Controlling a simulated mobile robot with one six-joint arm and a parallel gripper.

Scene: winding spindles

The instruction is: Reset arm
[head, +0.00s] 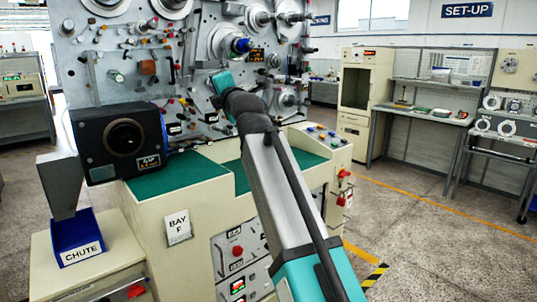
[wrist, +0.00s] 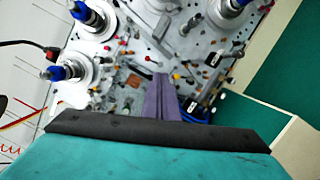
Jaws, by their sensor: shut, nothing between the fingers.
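My gripper shows in the wrist view (wrist: 160,78) as two grey-purple fingers pressed together, shut and empty. In the head view my arm reaches up from the bottom right toward the machine panel; the fingers are hidden there behind the teal wrist part. The upright grey panel (head: 130,92) carries several round spindles. A spindle with a blue tip (head: 240,45) is above and right of my wrist in the head view. In the wrist view, blue-tipped spindles (wrist: 58,73) stand out from the panel at the left and top. My gripper appears apart from them.
A black box with a round dial (head: 125,140) stands on the green-topped bench (head: 180,179) left of my arm. A grey funnel (head: 60,185) stands at a blue bin marked CHUTE (head: 80,240). Open floor (head: 430,220) and a workbench (head: 425,113) are to the right.

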